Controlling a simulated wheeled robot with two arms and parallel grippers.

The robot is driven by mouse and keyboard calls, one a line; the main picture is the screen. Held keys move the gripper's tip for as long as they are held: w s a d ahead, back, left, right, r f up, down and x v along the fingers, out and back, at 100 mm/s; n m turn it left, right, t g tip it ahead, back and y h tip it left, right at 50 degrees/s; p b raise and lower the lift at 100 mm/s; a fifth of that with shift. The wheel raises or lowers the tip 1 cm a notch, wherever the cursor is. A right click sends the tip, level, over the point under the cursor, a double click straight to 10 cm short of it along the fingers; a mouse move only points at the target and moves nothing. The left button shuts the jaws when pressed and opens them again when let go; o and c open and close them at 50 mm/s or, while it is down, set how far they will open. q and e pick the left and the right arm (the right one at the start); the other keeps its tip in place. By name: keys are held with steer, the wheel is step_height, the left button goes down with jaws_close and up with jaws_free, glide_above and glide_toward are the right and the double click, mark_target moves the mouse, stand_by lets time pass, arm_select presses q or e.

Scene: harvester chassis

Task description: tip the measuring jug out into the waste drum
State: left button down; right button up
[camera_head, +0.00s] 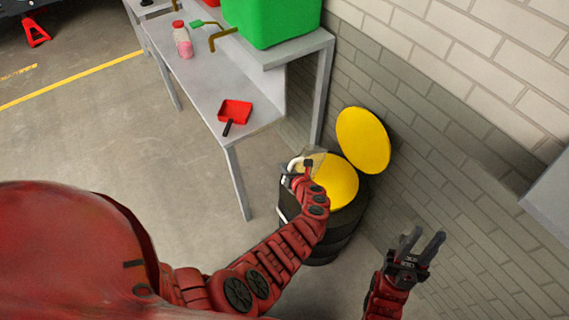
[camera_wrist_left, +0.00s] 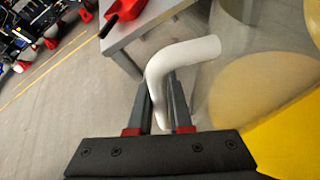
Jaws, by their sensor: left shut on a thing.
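The measuring jug (camera_head: 315,160) is see-through with a white handle. My left gripper (camera_head: 297,172) is shut on its handle (camera_wrist_left: 185,58), which shows between the fingers in the left wrist view. The jug is over the near-left part of the waste drum's top. Its tilt and contents are hard to tell. The waste drum (camera_head: 322,240) is black with a yellow top (camera_head: 340,185), and a yellow round lid (camera_head: 362,140) stands up behind it by the wall. My right gripper (camera_head: 420,247) is open and empty, right of the drum.
A brick wall (camera_head: 460,120) runs along the right.

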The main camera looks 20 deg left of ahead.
arm_select(q)
steer(key=f+b, duration=0.1)
steer(key=f+n+b, duration=0.1)
steer(key=w+f+t+b, duration=0.1)
steer(key=shift+d+f+n+h+b, duration=0.2)
steer(key=shift+d+n+h+b, duration=0.15)
steer(key=shift+d+n+h, duration=0.05)
steer(key=shift+w+d+f+n+b, duration=0.1)
steer(key=shift+d+f+n+b, duration=0.15)
steer(key=shift+b, duration=0.35)
steer(key=shift+a, duration=0.1)
steer(key=shift+r, duration=0.15)
